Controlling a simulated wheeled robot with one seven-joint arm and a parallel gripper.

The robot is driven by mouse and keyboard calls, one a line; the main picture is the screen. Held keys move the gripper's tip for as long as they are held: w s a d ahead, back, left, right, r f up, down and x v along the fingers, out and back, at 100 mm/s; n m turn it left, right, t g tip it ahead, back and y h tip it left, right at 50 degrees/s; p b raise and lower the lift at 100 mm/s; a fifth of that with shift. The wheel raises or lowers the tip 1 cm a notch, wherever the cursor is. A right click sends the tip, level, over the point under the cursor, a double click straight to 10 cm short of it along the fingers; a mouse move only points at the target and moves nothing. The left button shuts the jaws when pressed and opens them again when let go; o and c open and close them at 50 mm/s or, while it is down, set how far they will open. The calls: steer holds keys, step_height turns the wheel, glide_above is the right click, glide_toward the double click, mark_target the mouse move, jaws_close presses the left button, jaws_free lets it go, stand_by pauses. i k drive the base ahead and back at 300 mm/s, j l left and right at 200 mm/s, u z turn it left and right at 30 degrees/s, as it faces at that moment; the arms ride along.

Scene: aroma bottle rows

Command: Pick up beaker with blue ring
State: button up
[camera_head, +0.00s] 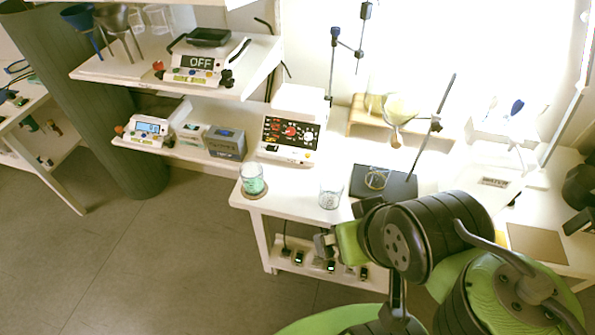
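A clear, empty-looking glass beaker (330,194) stands upright near the front edge of the white table. A second glass (252,182) with green contents stands to its left on a round brown coaster. I cannot make out a blue ring on either at this size. My gripper (323,244) shows as a small grey end beyond the green wrist, in front of and below the clear beaker in the picture. It appears apart from both glasses. Its fingers are too small and partly hidden to tell their opening.
A dark plate (402,185) with a ring-shaped item lies right of the beaker. A white device with a control panel (289,138) stands behind. A stand with a funnel (400,108) is at the back. Several small bottles (331,265) stand on the lower shelf. Floor is clear at left.

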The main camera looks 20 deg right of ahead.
mark_target(251, 172)
steer(key=i+j+u, duration=0.1)
steer(key=u, duration=0.35)
steer(key=i+u, duration=0.25)
steer(key=u, duration=0.2)
steer(key=i+u, duration=0.2)
steer(key=u, duration=0.3)
